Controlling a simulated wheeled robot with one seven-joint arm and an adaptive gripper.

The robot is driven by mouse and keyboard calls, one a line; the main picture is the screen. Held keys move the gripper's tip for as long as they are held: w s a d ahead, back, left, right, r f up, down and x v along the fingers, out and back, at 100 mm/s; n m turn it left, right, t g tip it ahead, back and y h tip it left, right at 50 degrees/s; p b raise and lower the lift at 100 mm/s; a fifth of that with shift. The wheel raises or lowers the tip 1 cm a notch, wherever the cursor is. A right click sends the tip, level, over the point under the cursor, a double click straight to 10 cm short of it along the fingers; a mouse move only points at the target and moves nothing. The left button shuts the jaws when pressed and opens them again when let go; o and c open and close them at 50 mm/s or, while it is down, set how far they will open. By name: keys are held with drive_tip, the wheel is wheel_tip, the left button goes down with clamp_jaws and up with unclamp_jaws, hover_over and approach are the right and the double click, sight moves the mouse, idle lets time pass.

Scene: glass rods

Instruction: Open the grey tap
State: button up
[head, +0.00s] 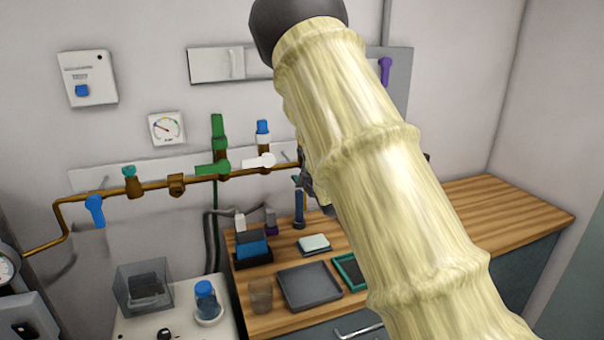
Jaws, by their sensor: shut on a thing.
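A brown pipe (150,188) runs along the back wall with a row of taps. It carries a blue tap lever (95,210), a green one (213,169) and a white one (259,161). The pipe runs on to the right behind my arm. No grey tap shows clearly; that part of the pipe is covered by my arm. Only a dark edge of my gripper (309,180) shows beside the arm, at the pipe's right part. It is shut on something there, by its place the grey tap. The fingertips and the hold are hidden.
A wooden bench (500,215) stands below, with a grey tray (308,287), a glass beaker (260,295) and a dark rack (253,258). A clear box (144,286) and blue-capped jar (206,298) stand left. The bench's right part is clear.

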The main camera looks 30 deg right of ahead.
drive_tip(key=shift+d+f+n+b, duration=0.2)
drive_tip(key=shift+d+n+b, duration=0.1)
drive_tip(key=shift+n+b, duration=0.75)
drive_tip(key=shift+d+n, duration=0.1)
drive_tip(key=shift+n, duration=0.15)
drive_tip(key=o, duration=1.5)
drive_tip(key=shift+c, duration=0.2)
drive_tip(key=shift+s, duration=0.1)
drive_tip(key=s+a, duration=0.1)
drive_tip(key=s, duration=1)
drive_tip(key=shift+s+a, duration=0.4)
